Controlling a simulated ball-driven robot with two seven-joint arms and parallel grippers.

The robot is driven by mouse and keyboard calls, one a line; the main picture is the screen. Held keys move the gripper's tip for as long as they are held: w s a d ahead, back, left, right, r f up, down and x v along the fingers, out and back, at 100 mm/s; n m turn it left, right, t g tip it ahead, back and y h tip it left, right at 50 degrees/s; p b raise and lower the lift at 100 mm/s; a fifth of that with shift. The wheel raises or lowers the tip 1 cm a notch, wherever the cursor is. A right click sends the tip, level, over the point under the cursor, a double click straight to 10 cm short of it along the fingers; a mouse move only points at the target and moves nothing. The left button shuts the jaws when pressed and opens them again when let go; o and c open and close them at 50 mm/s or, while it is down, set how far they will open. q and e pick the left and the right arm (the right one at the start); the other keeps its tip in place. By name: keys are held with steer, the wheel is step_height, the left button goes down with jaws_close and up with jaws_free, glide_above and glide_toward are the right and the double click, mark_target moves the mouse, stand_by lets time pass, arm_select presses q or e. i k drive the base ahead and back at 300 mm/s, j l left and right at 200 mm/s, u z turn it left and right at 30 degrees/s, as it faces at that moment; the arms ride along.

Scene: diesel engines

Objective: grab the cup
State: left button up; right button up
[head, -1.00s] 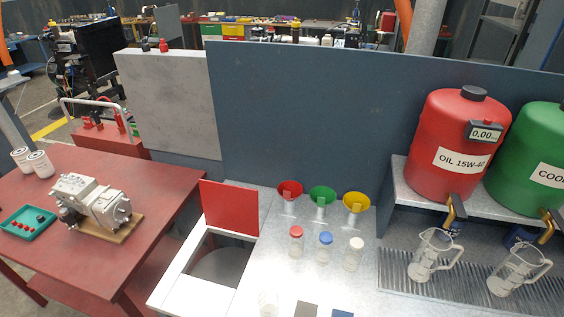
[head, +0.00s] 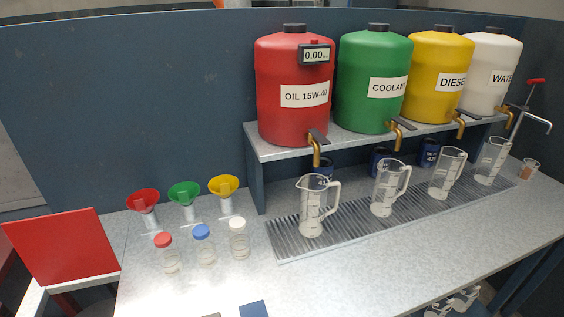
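A small clear cup (head: 529,168) with something reddish in it stands at the far right end of the grey bench, beside a metal tap. Several clear measuring jugs with handles stand upright on the ribbed drip tray: one under the red tank (head: 312,205), one under the green tank (head: 388,188), one under the yellow tank (head: 446,173) and one under the white tank (head: 492,160). I cannot tell which vessel the task calls the cup.
Red, green, yellow and white tanks stand on a raised shelf (head: 250,137) with brass taps. Three coloured funnels (head: 184,193) and three capped bottles (head: 203,245) are at the left. A red lid (head: 62,247) stands up there.

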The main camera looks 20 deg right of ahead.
mark_target(529, 167)
steer(key=z, duration=1.2)
